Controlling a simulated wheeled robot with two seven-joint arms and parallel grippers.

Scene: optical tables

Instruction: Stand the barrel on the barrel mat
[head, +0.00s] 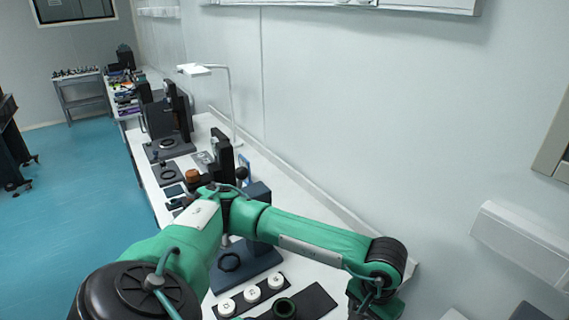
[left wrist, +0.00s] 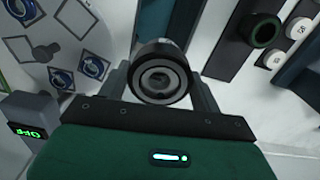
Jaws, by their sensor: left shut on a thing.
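The barrel (left wrist: 160,75) is a black, round tube with a glassy centre, seen end-on in the left wrist view. My left gripper (left wrist: 161,88) is shut on it, with one finger at each side. In the head view my left wrist is at the lower right, and the fingers and barrel cannot be made out. A bare dark mat (head: 316,301) lies on the table at the bottom, and a dark mat (left wrist: 232,48) shows in the left wrist view. I cannot tell for certain which mat is the barrel mat. My right gripper is not in view.
A dark green ring (head: 285,307) sits by the dark mat, next to a strip with white labelled caps (head: 252,294). A blue-grey stand (head: 240,262) is behind them. A wall bounds the table.

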